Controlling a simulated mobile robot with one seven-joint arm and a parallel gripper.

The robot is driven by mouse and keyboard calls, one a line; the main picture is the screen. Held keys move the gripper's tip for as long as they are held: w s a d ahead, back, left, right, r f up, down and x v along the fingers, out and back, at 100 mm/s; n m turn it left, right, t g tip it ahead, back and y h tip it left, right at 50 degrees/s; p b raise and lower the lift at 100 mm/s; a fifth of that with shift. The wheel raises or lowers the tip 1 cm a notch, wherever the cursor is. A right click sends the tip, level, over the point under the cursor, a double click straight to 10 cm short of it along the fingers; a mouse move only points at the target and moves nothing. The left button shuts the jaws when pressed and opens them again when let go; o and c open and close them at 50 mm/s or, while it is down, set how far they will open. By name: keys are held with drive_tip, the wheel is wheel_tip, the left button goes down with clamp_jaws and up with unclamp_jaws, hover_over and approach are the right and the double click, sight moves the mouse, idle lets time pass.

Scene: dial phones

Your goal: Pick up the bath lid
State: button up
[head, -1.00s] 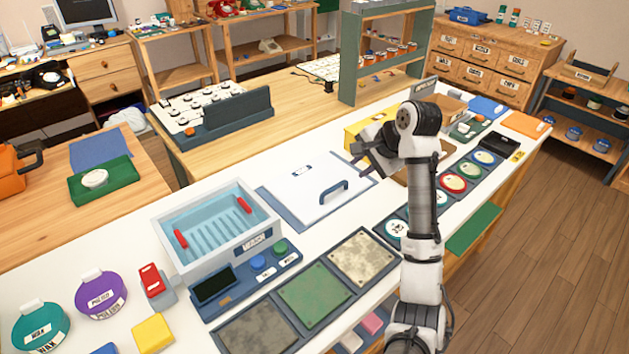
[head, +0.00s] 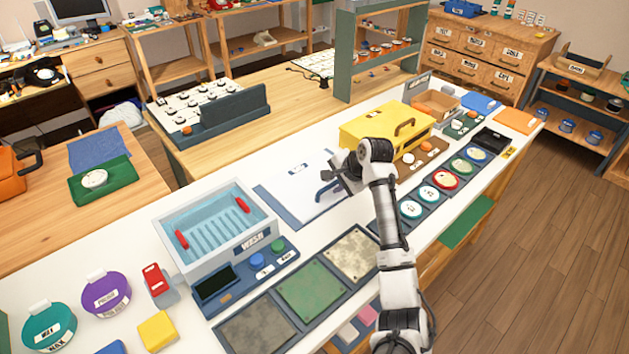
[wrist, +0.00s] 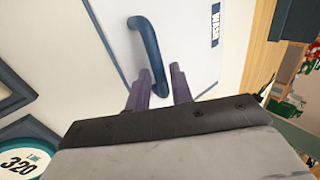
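The bath lid (head: 289,191) is a white flat panel with a dark blue handle, lying on a blue-edged mat right of the wash bath (head: 182,258). The bath is an open grey box with light blue inside and red side grips. My gripper (head: 335,182) is low over the lid's right part, at the handle. In the wrist view the lid (wrist: 185,50) fills the middle, and my gripper (wrist: 160,82) has its two purple fingers apart. The near end of the handle (wrist: 147,45) shows between them. Whether either finger touches it I cannot tell.
A yellow box (head: 385,132) stands just behind my gripper. Round dishes (head: 429,193) lie in a row to the right. Textured square plates (head: 310,290) lie along the front edge. A control panel with buttons (head: 258,262) fronts the bath.

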drive_tip(key=shift+c, duration=0.3)
clamp_jaws()
drive_tip(key=shift+r, duration=0.1)
wheel_tip(320, 180, up, 20)
drive_tip(key=b, duration=0.4)
